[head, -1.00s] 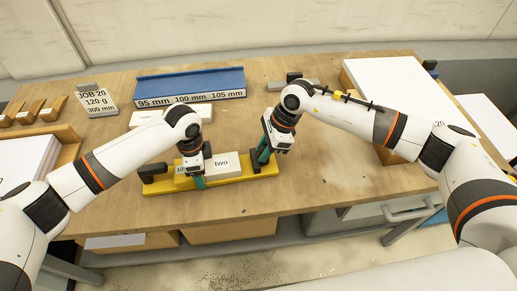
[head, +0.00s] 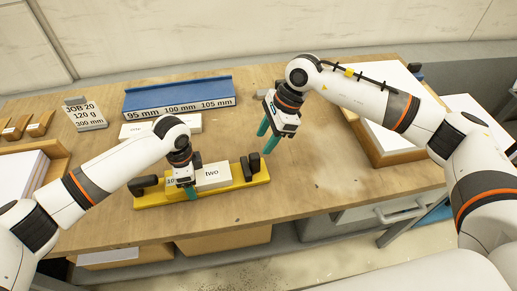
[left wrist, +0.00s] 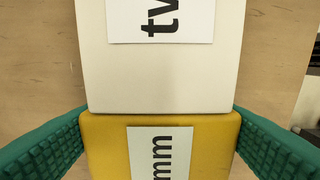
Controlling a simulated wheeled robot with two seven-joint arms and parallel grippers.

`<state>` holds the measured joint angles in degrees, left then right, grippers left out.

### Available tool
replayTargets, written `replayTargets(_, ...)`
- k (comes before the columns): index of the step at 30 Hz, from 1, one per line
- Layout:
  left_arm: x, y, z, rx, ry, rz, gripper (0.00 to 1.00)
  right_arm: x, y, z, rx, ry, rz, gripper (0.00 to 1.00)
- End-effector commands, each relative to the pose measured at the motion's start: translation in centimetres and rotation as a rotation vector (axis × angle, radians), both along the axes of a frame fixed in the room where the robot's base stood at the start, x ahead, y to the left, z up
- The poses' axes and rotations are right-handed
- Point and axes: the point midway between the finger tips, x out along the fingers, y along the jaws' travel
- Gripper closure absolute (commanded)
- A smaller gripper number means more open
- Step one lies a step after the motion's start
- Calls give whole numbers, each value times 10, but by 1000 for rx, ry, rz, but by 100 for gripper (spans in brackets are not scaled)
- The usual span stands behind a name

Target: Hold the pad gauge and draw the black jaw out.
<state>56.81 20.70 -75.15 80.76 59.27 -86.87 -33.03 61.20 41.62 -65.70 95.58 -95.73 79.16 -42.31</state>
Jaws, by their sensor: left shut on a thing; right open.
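The yellow pad gauge (head: 215,196) lies on the table in front, with a white pad block (head: 212,176) labelled "two" on it. A black jaw (head: 251,166) stands upright near its right end, with a narrow gap to the pad; another black part (head: 146,184) is at its left end. My left gripper (head: 189,193) is shut on the gauge's yellow part. In the left wrist view, that yellow part (left wrist: 105,150), bearing an "mm" label, lies between the green fingers, beside the white block (left wrist: 160,80). My right gripper (head: 267,136) is open and empty, raised beyond and right of the black jaw.
A blue rack (head: 180,92) marked 95, 100 and 105 mm stands behind. Another white block (head: 186,122) lies between it and the gauge. A job sign (head: 84,116) is at the back left. Paper stacks sit at both sides. The table right of the gauge is clear.

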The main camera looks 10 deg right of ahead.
Motion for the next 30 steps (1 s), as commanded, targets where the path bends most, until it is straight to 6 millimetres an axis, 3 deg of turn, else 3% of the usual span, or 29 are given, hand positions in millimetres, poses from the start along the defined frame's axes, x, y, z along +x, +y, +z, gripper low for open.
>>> replayTargets(7, -1, 0, 0, 2, 1, -3, 69, 0, -13, 31, 0, -2, -1, 53)
replayTargets(20, -1, -1, -1, 2, 2, -4, 69, 0, -14, 35, 0, 0, 0, 53)
replayTargets(21, 0, -1, 1, 0, -1, -4, 26, 0, -14, 35, 0, 0, 0, 53)
replayTargets(25, 0, -1, 1, -1, -1, -3, 5, 0, -14, 35, 0, 0, 0, 53)
replayTargets(30, 0, -1, 0, -1, 0, -2, 2, 0, -14, 35, 0, 0, 0, 53)
